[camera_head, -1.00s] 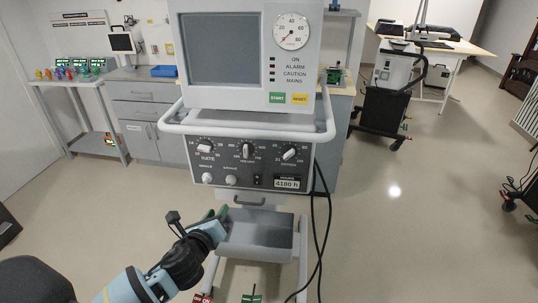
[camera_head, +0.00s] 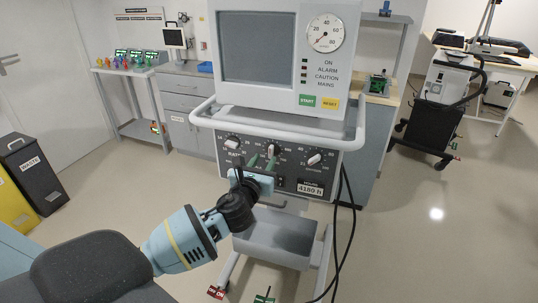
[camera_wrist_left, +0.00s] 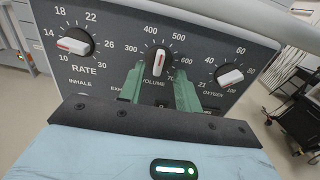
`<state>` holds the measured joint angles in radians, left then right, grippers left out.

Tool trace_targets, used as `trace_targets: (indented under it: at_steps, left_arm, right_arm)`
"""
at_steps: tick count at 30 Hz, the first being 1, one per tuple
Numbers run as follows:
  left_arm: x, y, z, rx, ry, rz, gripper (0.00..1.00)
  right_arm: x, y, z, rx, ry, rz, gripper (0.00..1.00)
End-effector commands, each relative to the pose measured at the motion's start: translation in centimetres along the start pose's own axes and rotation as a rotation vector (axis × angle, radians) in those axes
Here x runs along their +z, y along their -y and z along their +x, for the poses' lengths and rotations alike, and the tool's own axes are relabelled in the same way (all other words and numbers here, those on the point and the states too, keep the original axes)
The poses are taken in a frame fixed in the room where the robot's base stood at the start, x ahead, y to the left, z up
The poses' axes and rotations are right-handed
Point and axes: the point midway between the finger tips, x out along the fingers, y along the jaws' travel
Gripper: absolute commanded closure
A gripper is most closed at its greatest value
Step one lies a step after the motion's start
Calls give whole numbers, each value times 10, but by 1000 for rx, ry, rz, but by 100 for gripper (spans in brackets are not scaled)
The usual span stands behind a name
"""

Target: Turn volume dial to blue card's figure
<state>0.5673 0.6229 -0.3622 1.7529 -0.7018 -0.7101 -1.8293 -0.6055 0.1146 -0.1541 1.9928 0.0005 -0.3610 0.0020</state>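The volume dial (camera_head: 274,149) is the middle knob on the ventilator's dark panel (camera_head: 322,178). In the left wrist view the dial (camera_wrist_left: 157,60) has its light pointer roughly upright, between 400 and 500. My left gripper (camera_head: 263,162) is in front of the panel. Its green fingers (camera_wrist_left: 160,88) are apart, just below and either side of the dial, with nothing between them; I cannot tell whether they touch it. I cannot make out a blue card in either view. My right gripper is not in view.
The rate dial (camera_wrist_left: 75,42) is left of the volume dial and the oxygen dial (camera_wrist_left: 229,75) is right. A white rail (camera_head: 280,126) runs above the panel. Black cables (camera_head: 345,225) hang at the right. A waste bin (camera_head: 31,172) stands at the left.

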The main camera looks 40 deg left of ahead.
Motion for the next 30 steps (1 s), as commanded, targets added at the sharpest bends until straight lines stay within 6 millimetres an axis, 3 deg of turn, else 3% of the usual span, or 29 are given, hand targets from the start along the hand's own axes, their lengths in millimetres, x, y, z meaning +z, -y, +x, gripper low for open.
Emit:
trace_targets:
  at_steps: [9, 21, 28, 30]
  left_arm:
    - [-1, 0, 38, 0, -1, -2, 66]
    - [0, 0, 45, -1, -1, -2, 66]
    - [0, 0, 44, -1, -1, -2, 96]
    - [0, 0, 44, -1, -1, -2, 100]
  right_arm:
    - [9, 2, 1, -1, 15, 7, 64]
    - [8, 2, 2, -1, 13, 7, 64]
    - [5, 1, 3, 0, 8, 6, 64]
    - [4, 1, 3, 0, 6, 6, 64]
